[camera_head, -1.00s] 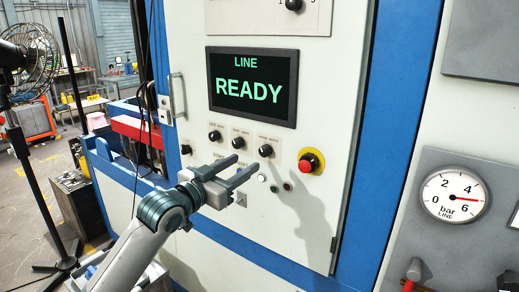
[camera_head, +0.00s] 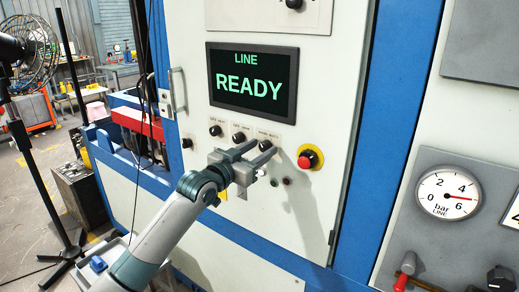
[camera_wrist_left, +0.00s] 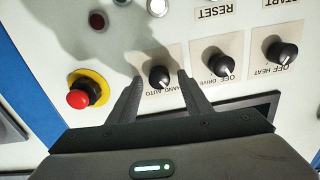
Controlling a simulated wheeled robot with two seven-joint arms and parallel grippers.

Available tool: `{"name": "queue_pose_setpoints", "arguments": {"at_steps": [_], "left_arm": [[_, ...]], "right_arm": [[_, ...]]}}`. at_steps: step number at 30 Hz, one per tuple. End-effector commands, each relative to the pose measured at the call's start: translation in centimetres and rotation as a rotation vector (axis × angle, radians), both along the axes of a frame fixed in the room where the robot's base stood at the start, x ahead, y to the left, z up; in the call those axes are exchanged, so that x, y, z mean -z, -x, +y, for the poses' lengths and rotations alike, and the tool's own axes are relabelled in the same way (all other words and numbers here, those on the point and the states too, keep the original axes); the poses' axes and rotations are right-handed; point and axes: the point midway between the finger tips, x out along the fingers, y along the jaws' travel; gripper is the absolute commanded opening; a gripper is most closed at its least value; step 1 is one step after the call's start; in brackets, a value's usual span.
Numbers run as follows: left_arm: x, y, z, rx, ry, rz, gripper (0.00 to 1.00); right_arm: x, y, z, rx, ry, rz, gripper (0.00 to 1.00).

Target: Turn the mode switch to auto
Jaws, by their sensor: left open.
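The mode switch is a black knob (camera_wrist_left: 159,77) on a cream plate marked HAND and AUTO, seen upside down in the left wrist view. In the head view the knob (camera_head: 265,145) is the rightmost of the row, partly hidden by my gripper. My left gripper (camera_head: 262,148) is open, with its fingers pointing at the panel. In the left wrist view its fingertips (camera_wrist_left: 160,75) lie on either side of the knob, with small gaps. I cannot tell their depth along the knob, or exactly which label its mark points to. My right gripper is not in view.
Two similar knobs, DRIVE (camera_wrist_left: 219,66) and HEAT (camera_wrist_left: 282,55), sit beside it. A red stop button (camera_head: 307,158) on a yellow ring is close on the other side. Small lamps (camera_wrist_left: 97,20) are near the fingers. The screen (camera_head: 252,84) above reads LINE READY.

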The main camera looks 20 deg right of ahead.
Motion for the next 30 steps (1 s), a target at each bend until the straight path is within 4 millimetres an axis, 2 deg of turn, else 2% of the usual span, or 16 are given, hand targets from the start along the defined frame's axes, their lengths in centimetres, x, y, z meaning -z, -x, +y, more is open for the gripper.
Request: {"name": "queue_pose_setpoints", "arguments": {"at_steps": [2, 7, 8, 20, 30], "left_arm": [[0.0, 0.0, 0.0, 0.000, 0.000, 0.000, 0.45], [0.0, 0.0, 0.0, 0.000, 0.000, 0.000, 0.07], [0.0, 0.0, 0.0, 0.000, 0.000, 0.000, 0.04], [0.1, 0.0, 0.0, 0.000, -0.025, -0.032, 0.04], [0.2, 0.1, 0.0, 0.000, -0.141, -0.183, 0.04]], "right_arm": [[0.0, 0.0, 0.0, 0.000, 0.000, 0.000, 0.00], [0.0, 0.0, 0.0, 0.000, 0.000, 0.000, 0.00], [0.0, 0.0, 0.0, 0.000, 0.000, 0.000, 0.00], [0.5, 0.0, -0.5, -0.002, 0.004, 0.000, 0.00], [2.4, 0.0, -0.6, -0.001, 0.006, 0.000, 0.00]]}}
